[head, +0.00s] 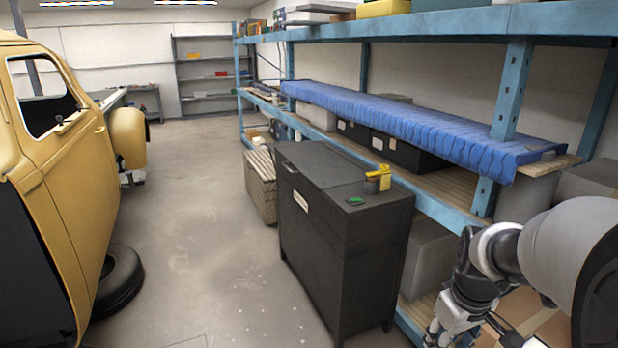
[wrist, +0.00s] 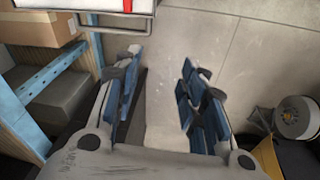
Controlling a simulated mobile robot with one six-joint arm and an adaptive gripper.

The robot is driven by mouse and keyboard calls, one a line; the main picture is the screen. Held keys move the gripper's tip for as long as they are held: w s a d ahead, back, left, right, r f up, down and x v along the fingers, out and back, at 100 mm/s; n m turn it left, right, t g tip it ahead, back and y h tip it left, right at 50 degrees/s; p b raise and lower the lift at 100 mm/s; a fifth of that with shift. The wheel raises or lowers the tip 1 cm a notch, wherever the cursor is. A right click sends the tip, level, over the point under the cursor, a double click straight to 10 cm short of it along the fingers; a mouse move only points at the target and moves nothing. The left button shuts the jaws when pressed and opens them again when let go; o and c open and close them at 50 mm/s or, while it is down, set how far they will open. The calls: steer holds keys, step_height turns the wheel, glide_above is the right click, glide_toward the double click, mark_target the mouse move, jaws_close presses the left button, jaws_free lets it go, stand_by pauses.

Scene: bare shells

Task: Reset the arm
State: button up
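My arm reaches in at the lower right of the head view, bent downward beside the blue shelving. My gripper is mostly cut off by the bottom edge there. In the wrist view my gripper (wrist: 160,95) points down with its two blue-padded fingers spread apart. Only bare grey floor (wrist: 168,110) shows between them, and they hold nothing.
A black cabinet (head: 325,245) with a yellow item (head: 379,178) and a small green item (head: 355,201) on top stands left of my arm. Blue shelving (head: 440,205) runs along the right. A yellow vehicle (head: 70,170) stands left. The floor aisle (head: 205,215) between is clear.

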steer(key=s+a+r+m+t, duration=0.1)
steer(key=s+a+r, duration=0.3)
steer(key=s+a, duration=0.3)
steer(key=s+a+r+m+t, duration=0.1)
steer(key=s+a+r+t, duration=0.1)
steer(key=s+a+r, duration=0.2)
steer(key=s+a, duration=0.3)
steer(key=s, duration=0.3)
steer(key=shift+s+r+m+y, duration=0.2)
steer(key=shift+s+m+y, duration=0.1)
steer(key=shift+s+m, duration=0.1)
steer(key=shift+w+d, duration=0.1)
steer(key=shift+w, duration=0.05)
steer(key=shift+c, duration=0.6)
steer(key=shift+d, duration=0.15)
